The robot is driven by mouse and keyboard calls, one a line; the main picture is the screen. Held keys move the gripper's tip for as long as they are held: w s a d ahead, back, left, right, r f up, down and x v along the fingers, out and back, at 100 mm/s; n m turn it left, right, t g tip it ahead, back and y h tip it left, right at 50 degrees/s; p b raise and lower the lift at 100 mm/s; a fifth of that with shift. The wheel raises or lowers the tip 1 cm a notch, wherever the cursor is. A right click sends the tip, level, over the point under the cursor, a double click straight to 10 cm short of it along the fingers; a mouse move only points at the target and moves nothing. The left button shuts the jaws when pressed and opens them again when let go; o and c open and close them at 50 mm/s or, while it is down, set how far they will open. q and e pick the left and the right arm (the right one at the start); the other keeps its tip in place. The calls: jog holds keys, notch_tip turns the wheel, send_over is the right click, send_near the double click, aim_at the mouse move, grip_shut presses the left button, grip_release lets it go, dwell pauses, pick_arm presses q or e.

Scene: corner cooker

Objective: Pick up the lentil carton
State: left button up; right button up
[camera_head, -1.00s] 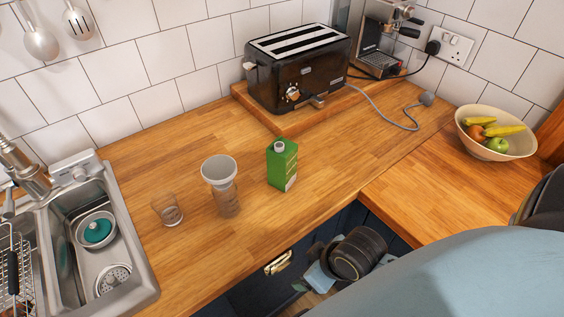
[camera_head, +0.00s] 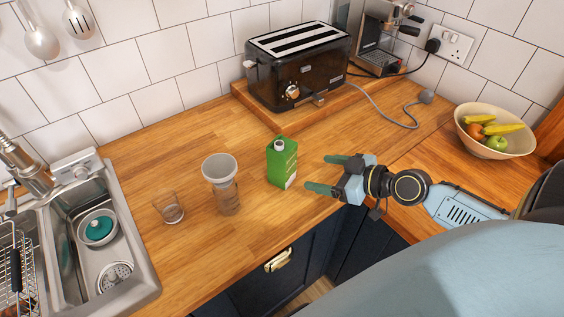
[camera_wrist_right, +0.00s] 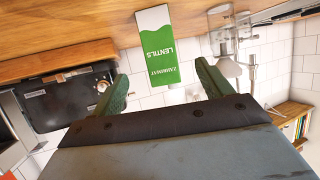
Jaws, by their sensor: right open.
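The green lentil carton (camera_head: 282,163) stands upright on the wooden worktop in the head view, with a pale cap on top. My left gripper is not in view.
A jar with a pale funnel-like top (camera_head: 220,170) stands just left of the carton, and a small glass (camera_head: 169,208) is further left. A black toaster (camera_head: 297,68) stands behind on a raised board. A fruit bowl (camera_head: 497,147) is at right, the sink (camera_head: 140,250) at left.

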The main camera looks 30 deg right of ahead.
aim_at(292, 165)
jog(key=p+x, duration=0.1)
jog(key=x, duration=0.7)
jog(key=shift+r, duration=0.1)
jog(key=x, duration=0.1)
jog(key=p+x, duration=0.1)
jog(key=x, duration=0.2)
jog(key=shift+w+r, duration=0.15)
jog(key=shift+r, duration=0.1)
jog(key=shift+w+a+f, duration=0.25)
jog(key=shift+w+f, duration=0.05)
jog(key=shift+w, duration=0.15)
jog(key=shift+c, duration=0.5)
jog(key=c, duration=1.1)
notch_tip(292, 165, up, 10)
jog(key=shift+r+p, duration=0.1)
jog(key=shift+p, duration=1)
jog(key=o, duration=0.6)
jog(key=shift+c, duration=0.2)
jog(key=c, duration=0.6)
